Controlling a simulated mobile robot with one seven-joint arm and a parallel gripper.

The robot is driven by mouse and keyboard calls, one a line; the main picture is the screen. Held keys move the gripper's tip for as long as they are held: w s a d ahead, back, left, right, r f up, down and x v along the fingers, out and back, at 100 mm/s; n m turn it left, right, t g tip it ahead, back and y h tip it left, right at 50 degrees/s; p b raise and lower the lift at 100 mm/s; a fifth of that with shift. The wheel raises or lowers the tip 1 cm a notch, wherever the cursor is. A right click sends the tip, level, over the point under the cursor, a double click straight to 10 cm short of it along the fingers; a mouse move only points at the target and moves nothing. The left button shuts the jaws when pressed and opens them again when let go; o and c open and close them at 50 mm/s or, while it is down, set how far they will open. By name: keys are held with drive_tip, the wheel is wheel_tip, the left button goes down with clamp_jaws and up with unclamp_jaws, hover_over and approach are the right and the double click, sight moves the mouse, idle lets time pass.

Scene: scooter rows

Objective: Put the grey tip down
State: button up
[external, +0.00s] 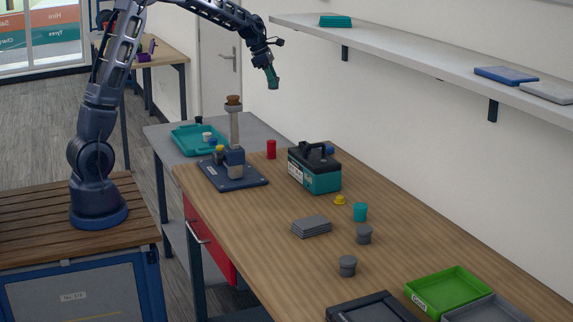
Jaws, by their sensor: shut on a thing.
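My gripper (273,82) is raised in the air over the far part of the workbench, pointing down, well clear of the surface. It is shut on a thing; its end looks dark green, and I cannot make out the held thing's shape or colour. Two grey flanged tip-like pieces stand on the wooden bench top: one grey piece (364,234) near the teal cup and another grey piece (347,266) closer to the front. Both are apart from my gripper.
A blue-based stand (232,183) with a post and a black-and-teal case (314,170) rise from the bench. A red cylinder (271,149), yellow piece (340,200), teal cup (360,212) and grey plates (312,226) lie around. A green tray (421,303) is at front right. A shelf (430,65) runs along the wall.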

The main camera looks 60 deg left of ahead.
drive_tip(key=s+a+n+y, duration=0.15)
drive_tip(key=s+a, duration=0.35)
drive_tip(key=a, duration=0.8)
drive_tip(key=s+a+n, duration=0.3)
drive_tip(key=s+a, duration=0.2)
drive_tip(key=a, duration=0.8)
wheel_tip(320, 180, down, 37)
drive_tip(key=shift+r, duration=0.1)
drive_tip(key=o, duration=0.9)
drive_tip(key=shift+o, duration=0.2)
